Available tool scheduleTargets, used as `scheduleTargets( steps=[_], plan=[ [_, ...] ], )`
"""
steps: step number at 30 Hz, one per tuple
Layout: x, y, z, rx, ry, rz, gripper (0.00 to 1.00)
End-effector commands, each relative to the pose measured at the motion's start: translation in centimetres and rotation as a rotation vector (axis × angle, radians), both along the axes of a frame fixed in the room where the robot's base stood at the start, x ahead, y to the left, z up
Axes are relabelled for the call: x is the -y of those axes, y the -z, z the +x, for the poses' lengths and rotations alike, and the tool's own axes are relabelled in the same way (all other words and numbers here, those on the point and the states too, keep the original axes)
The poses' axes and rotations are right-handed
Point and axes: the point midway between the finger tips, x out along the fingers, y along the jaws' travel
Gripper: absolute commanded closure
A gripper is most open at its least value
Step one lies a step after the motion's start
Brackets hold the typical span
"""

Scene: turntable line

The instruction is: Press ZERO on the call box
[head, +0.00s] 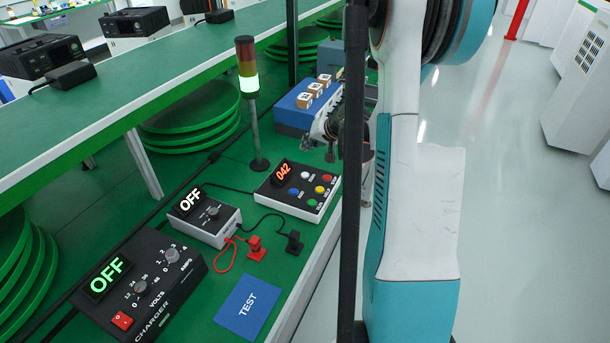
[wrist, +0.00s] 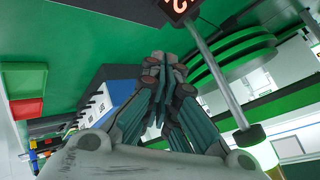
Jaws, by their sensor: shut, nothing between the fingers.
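The call box (head: 292,197) is a white-sided box with a dark top on the green bench in the head view. Its tilted display (head: 283,173) reads 042 in red. My gripper (head: 322,146) is beyond the box and above the bench, apart from the buttons and partly hidden by a dark post. In the wrist view my gripper (wrist: 158,65) has its fingers together with nothing between them.
A signal tower (head: 254,110) stands behind the call box, its lower section lit. A blue case (head: 294,113) with small cartons lies farther back. Nearer are a grey meter (head: 207,222) reading OFF, a charger (head: 140,285) and a blue TEST card (head: 248,307). Open floor lies right.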

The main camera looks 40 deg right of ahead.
Motion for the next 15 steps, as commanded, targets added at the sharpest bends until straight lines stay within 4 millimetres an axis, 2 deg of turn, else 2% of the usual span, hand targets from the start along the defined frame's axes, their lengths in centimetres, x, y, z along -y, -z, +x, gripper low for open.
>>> scheduleTargets(
  steps=[8, 15],
  plan=[
    [0.0, 0.5, 0.0, 0.0, -0.001, -0.001, 1.0],
    [0.0, 2.6, 0.0, 0.0, -0.001, -0.001, 1.0]
  ],
)
